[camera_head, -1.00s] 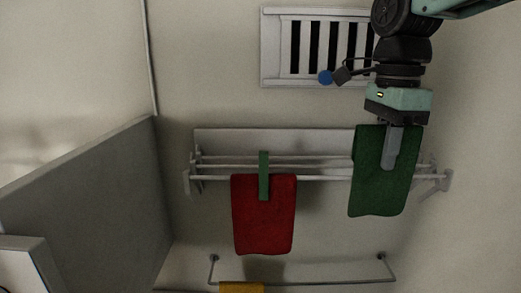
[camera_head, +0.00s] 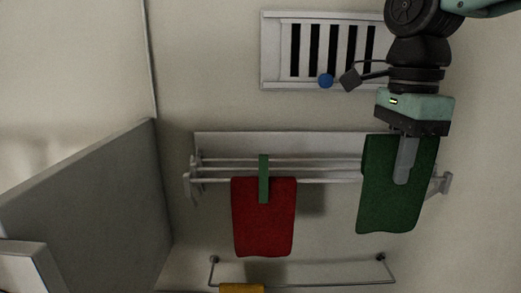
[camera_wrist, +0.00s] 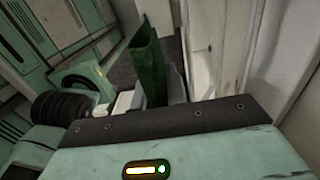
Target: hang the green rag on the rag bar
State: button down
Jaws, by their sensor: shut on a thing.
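The green rag (camera_head: 385,205) hangs down from my gripper (camera_head: 405,165) in the head view, in front of the right part of the rag bar (camera_head: 330,180). My gripper is shut on the rag near its top. The rag hides the bar behind it, and I cannot tell whether the two touch. In the wrist view the green rag (camera_wrist: 148,62) stands out beyond the gripper's edge; the fingertips are mostly hidden there.
A red rag (camera_head: 263,220) hangs on the bar with a green clip (camera_head: 264,180) over it. A lower bar (camera_head: 320,283) carries a yellow cloth (camera_head: 241,288). A vent (camera_head: 325,50) is above, and a grey partition (camera_head: 90,210) stands at left.

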aim_at(419, 178)
jog(key=shift+s, duration=2.55)
